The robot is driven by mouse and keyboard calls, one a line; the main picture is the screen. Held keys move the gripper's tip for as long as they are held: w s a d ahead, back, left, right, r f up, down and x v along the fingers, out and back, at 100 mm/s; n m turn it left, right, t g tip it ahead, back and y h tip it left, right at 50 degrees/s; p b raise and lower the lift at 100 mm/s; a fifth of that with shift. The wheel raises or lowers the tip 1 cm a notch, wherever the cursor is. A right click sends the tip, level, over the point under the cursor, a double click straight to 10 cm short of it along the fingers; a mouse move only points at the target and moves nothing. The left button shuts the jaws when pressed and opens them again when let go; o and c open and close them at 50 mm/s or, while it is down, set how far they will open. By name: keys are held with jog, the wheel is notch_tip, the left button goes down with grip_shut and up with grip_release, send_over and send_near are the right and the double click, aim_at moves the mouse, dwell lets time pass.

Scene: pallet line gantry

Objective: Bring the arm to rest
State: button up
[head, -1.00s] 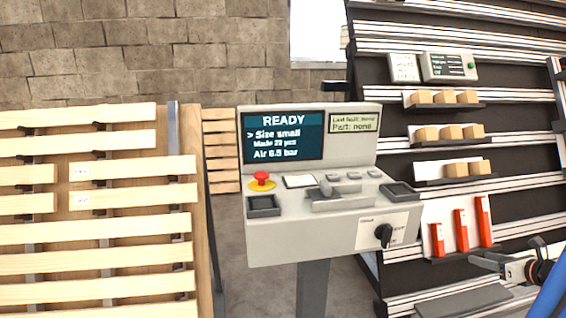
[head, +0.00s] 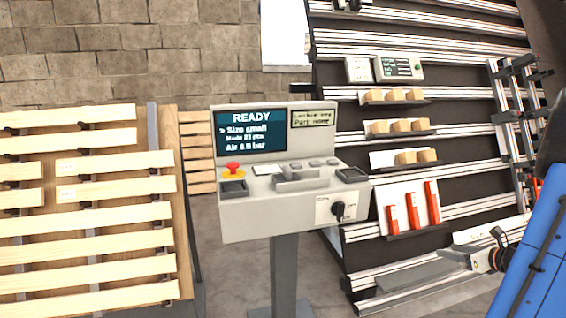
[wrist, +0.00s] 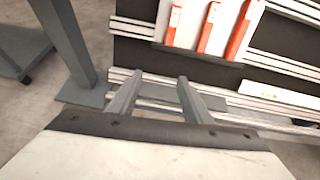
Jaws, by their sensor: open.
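My gripper (wrist: 158,92) shows in the wrist view with its two grey fingers apart and nothing between them. It points toward the floor and the lower rails of the black rack. In the head view my gripper (head: 470,256) is at the lower right, in front of the rack's bottom rails, beside my blue arm link. The control console (head: 290,205) stands on a grey post left of the gripper and apart from it. Its screen (head: 250,133) reads READY, Size small. A red button (head: 233,166) and a black rotary knob (head: 338,211) are on it.
The black rack (head: 440,150) fills the right, with wooden blocks (head: 396,94) on several small shelves and red pieces (head: 413,210) below. A slatted wooden pallet frame (head: 80,245) stands at the left. Floor (head: 235,280) shows around the console post.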

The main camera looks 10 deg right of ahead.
jog(key=s+a+r+n+g+y, duration=0.3)
jog(key=a+n, duration=0.5)
jog(key=a, duration=0.7)
jog(key=a+r+n+g+y, duration=0.1)
jog(key=a+r+n+g, duration=0.25)
jog(key=a+n, duration=0.85)
jog(key=s+a+r+n+h, duration=0.2)
jog(key=s+a+n, duration=0.4)
jog(key=s, duration=0.3)
jog(key=s+a+r+n+h, duration=0.1)
jog(key=s+a+n+h, duration=0.2)
jog(key=s+a+n, duration=0.4)
jog(key=shift+s+a+r+n+g, duration=0.15)
jog(key=shift+s+r+n+g, duration=0.35)
jog(key=shift+s, duration=0.7)
jog(key=shift+f, duration=0.15)
